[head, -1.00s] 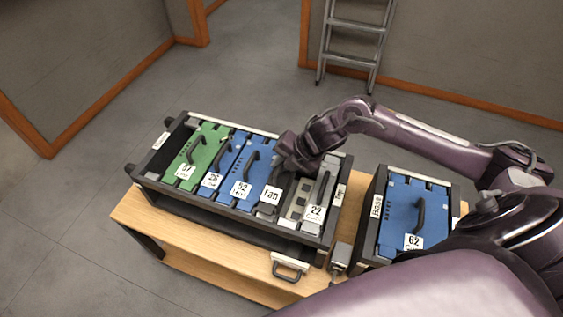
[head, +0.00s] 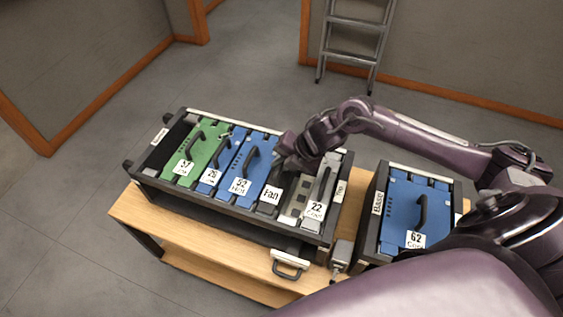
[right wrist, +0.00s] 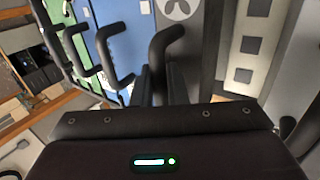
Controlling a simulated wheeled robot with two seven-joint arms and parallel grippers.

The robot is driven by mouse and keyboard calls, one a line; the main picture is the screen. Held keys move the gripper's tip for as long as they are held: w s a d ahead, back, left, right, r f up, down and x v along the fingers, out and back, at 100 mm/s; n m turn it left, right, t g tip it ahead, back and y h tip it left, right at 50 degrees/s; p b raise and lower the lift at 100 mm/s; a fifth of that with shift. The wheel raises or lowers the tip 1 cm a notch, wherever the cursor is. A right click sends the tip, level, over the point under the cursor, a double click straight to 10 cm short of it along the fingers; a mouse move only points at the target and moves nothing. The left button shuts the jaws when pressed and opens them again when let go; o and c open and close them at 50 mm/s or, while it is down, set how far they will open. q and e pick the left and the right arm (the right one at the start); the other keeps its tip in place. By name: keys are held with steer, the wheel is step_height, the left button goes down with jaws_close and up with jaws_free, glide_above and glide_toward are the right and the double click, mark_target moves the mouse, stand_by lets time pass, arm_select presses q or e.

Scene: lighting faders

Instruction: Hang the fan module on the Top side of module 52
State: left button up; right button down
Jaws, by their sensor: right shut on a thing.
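The fan module (head: 271,196) is a dark narrow unit with a white "Fan" label, in the rack between blue module 52 (head: 252,172) and grey module 22 (head: 304,197). A fan symbol (right wrist: 180,8) shows on it in the right wrist view. My right gripper (head: 286,163) is over the fan module. Its fingers (right wrist: 160,85) are shut on the fan module's dark handle (right wrist: 163,45), and the arm hides the module's upper part in the head view. Module 52's handle (right wrist: 112,50) stands beside it, apart from the fingers. My left gripper is not in view.
The dark rack (head: 190,205) also holds green module 57 (head: 203,153) and blue module 26 (head: 224,160). It stands on a wooden bench (head: 200,232). Blue module 62 (head: 405,205) sits in a separate frame at the right. A ladder (head: 352,42) leans behind.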

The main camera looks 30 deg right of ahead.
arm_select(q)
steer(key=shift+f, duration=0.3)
arm_select(e)
steer(key=shift+w+f, duration=0.1)
steer(key=shift+f, duration=0.2)
